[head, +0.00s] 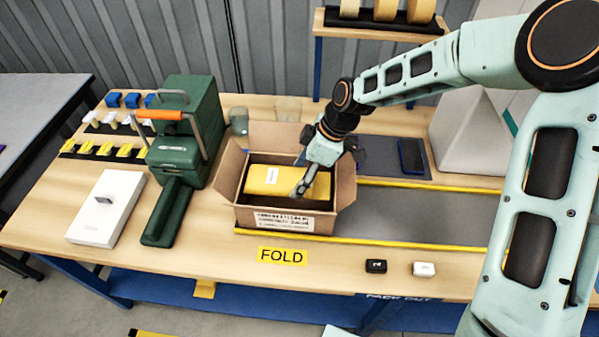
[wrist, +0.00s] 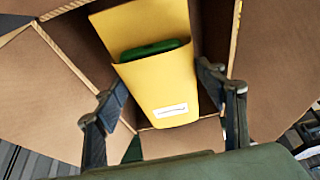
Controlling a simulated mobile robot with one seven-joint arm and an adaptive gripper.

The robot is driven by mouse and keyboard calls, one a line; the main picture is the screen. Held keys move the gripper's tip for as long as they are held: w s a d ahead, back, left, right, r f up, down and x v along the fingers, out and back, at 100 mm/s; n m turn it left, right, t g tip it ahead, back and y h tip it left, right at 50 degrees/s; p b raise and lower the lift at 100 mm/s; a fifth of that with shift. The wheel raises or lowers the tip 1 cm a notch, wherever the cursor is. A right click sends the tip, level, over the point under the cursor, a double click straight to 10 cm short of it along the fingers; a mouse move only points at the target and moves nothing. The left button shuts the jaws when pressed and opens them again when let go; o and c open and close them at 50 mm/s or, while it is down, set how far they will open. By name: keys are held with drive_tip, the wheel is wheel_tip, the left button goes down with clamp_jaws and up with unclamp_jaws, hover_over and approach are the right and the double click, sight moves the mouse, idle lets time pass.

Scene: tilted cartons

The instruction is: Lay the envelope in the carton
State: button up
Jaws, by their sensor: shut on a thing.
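The yellow envelope (head: 272,181) is inside the open brown carton (head: 245,217) in the head view, between its walls. My gripper (head: 303,188) reaches down into the carton at the envelope's right end. In the wrist view my gripper (wrist: 162,100) has a finger on each side of the envelope (wrist: 165,88) and is shut on it. A dark green thing shows at the envelope's opening there. The carton's flaps stand open around it in the wrist view (wrist: 55,95). Whether the envelope rests on the carton's floor is hidden.
A green machine with an orange handle (head: 185,135) stands left of the carton, near a white box (head: 105,212). A grey mat (head: 425,214) edged in yellow lies to the right. Black (head: 376,266) and white (head: 424,269) small items sit near the front edge.

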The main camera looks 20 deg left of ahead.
sight(295, 206)
wheel_tip(295, 206, down, 9)
drive_tip(key=b, duration=0.5)
drive_tip(key=shift+r, duration=0.2)
drive_tip(key=shift+s+d+f+b, duration=0.1)
drive_tip(key=shift+f+b, duration=0.3)
drive_tip(key=shift+f, duration=0.15)
drive_tip(key=c, duration=0.5)
drive_tip(key=shift+s+d+f, duration=0.1)
drive_tip(key=shift+f, duration=0.15)
drive_tip(key=o, duration=1.6)
drive_tip(key=shift+o, duration=0.5)
drive_tip(key=shift+c, duration=1.3)
